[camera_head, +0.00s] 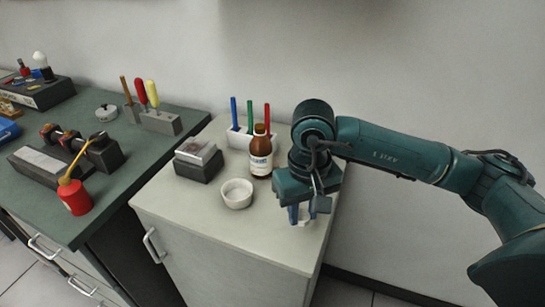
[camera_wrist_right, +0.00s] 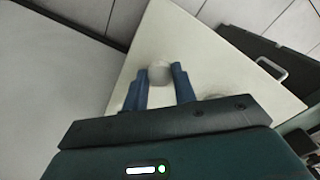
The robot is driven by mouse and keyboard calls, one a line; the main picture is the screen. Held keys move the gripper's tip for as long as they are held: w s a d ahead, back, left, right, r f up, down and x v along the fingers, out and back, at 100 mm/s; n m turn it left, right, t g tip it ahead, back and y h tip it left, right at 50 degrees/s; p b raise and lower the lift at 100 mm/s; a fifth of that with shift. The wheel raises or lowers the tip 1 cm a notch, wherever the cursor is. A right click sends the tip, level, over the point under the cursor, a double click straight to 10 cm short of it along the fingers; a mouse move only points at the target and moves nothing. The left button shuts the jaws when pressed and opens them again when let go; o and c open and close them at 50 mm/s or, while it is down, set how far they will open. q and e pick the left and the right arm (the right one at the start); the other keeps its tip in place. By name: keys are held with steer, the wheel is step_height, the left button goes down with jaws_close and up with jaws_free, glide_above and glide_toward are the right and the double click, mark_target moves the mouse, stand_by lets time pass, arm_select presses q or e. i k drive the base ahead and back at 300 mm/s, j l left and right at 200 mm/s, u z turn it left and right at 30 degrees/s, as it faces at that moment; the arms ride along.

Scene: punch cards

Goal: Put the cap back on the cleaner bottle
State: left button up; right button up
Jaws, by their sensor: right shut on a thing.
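The brown cleaner bottle (camera_head: 260,158) with a white label stands upright on the pale cabinet top (camera_head: 165,205). No white cap shows on its brown neck. My right gripper (camera_head: 300,215) is to the right of the bottle and nearer the front, pointing down with its blue fingers close above the cabinet top. In the right wrist view, the fingers (camera_wrist_right: 159,80) are shut on a small pale round thing, which looks like the cap (camera_wrist_right: 159,72). In the head view the cap is mostly hidden by the fingers. My left gripper is not in view.
A white bowl (camera_head: 237,193) stands in front of the bottle. A dark block with a pale top (camera_head: 198,161) is left of it, and a white holder with several coloured pens (camera_head: 240,138) is behind. The green bench (camera_head: 140,140) at left carries tools and a red oil can (camera_head: 75,196).

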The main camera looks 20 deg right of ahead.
mark_target(261, 146)
steer(key=k+l+u, duration=0.1)
steer(key=l, duration=0.3)
steer(key=k+l+u, duration=0.15)
steer(key=l, duration=0.25)
steer(key=k+l+u, duration=0.1)
steer(key=l, duration=0.3)
steer(key=k+l+u, duration=0.1)
steer(key=l, duration=0.25)
steer(key=k+l, duration=0.05)
